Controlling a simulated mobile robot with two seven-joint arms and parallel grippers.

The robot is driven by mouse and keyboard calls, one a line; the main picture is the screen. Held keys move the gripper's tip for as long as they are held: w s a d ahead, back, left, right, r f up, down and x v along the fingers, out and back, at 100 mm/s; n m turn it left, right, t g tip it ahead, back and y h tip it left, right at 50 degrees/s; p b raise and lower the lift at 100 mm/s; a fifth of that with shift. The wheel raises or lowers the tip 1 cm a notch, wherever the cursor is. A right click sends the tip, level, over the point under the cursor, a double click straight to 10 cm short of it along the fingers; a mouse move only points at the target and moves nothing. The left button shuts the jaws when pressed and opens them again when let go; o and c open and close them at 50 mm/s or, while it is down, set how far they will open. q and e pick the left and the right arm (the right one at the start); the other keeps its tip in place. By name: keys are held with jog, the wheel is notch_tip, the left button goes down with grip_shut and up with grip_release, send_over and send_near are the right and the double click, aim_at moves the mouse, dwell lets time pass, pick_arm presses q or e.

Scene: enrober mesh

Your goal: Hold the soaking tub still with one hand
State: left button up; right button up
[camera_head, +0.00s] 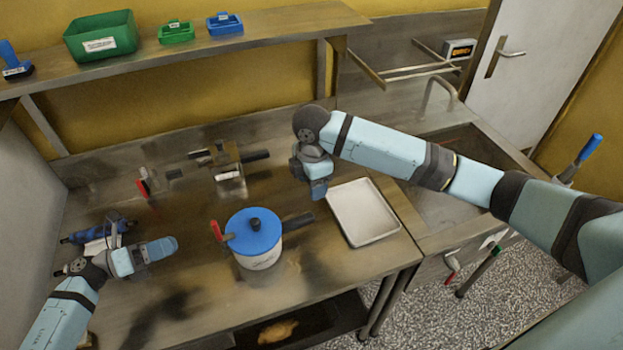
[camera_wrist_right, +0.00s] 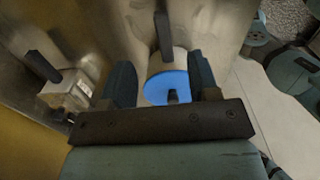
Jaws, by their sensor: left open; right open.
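The soaking tub (camera_head: 259,259) is a white round pot with a blue lid (camera_head: 254,230) and a black knob. It stands upright on the steel bench, with a red handle on its left and a dark handle on its right. My left gripper (camera_head: 172,245) is to the left of the tub, apart from it, pointing toward it; it is open. My right gripper (camera_head: 318,190) is above and behind the tub's right side, pointing down, open and empty. In the right wrist view the blue lid (camera_wrist_right: 168,86) shows beyond and between the fingers (camera_wrist_right: 162,85), not touched.
A pale tray (camera_head: 362,212) lies right of the tub. Metal fixtures (camera_head: 228,172) stand behind it, and a blue tool (camera_head: 98,232) lies behind my left gripper. A shelf at the back holds a green bin (camera_head: 100,35). A sink (camera_head: 460,175) is at right.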

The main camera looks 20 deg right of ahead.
aim_at(312, 214)
notch_tip(312, 214, down, 12)
jog(key=shift+f, duration=0.25)
dwell(0.3)
grip_shut()
dwell(0.4)
